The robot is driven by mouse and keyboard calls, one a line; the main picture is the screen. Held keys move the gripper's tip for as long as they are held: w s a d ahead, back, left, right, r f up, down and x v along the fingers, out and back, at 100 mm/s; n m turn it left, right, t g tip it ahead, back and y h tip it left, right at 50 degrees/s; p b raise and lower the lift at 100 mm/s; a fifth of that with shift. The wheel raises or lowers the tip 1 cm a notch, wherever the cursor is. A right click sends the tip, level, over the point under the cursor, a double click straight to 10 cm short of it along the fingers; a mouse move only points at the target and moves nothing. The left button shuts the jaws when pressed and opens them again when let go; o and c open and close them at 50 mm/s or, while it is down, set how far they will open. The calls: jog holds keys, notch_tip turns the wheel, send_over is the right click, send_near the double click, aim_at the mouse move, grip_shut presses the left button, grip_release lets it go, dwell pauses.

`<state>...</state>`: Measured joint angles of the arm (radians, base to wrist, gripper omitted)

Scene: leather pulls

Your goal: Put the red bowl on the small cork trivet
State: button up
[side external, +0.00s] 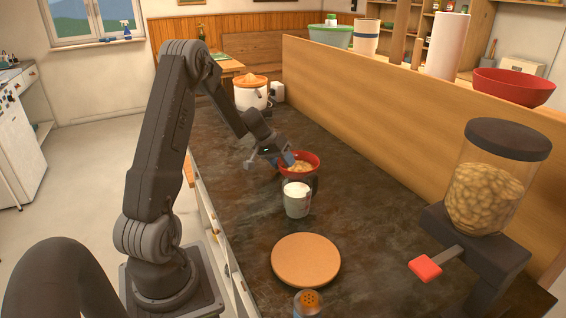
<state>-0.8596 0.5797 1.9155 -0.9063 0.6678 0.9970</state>
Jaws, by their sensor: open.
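A red bowl (313,159) with pale yellowish food in it stands on the dark counter, beyond a cup of white liquid. The round tan cork trivet (306,260) lies flat and bare nearer the camera. My gripper (269,163) is open at the left side of the bowl. One finger is out to the left of the bowl, and the other overlaps its left rim. I cannot tell whether that finger touches the rim. The cup and gripper hide part of the bowl's lower side.
The cup (297,202) stands between bowl and trivet. A shaker (307,303) is just in front of the trivet. A nut dispenser (487,190) stands at right. A larger red bowl (513,87) and paper roll (446,45) are on the wooden ledge. A juicer (250,92) is farther back.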

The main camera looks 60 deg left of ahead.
jog(key=shift+r, duration=0.15)
jog(key=v, duration=1.2)
jog(key=s+d+r+m, duration=0.1)
jog(key=d+r, duration=0.1)
jog(key=d, duration=0.7)
jog(key=s+d+r+m+g+y, duration=0.1)
jog(key=s+d+r+m, duration=0.1)
jog(key=d, duration=0.8)
jog(key=s+d+r+m, duration=0.1)
jog(key=d+r, duration=0.3)
jog(key=d, duration=0.5)
jog(key=shift+s+d+r+m+y, duration=0.25)
jog(key=shift+s+d+m+y, duration=0.1)
jog(key=shift+m, duration=0.15)
jog(key=shift+m+t+y, duration=0.35)
jog(key=shift+m+t, duration=0.05)
jog(key=shift+m, duration=0.5)
jog(key=s+d, duration=0.4)
jog(key=s, duration=0.1)
jog(key=s+d, duration=0.2)
jog(key=s, duration=0.1)
jog(key=shift+d+f, duration=0.25)
jog(key=shift+d, duration=0.1)
jog(key=shift+o, duration=0.8)
jog(key=shift+s+d+f, duration=0.1)
jog(key=shift+s+d, duration=0.05)
jog(key=shift+s, duration=0.2)
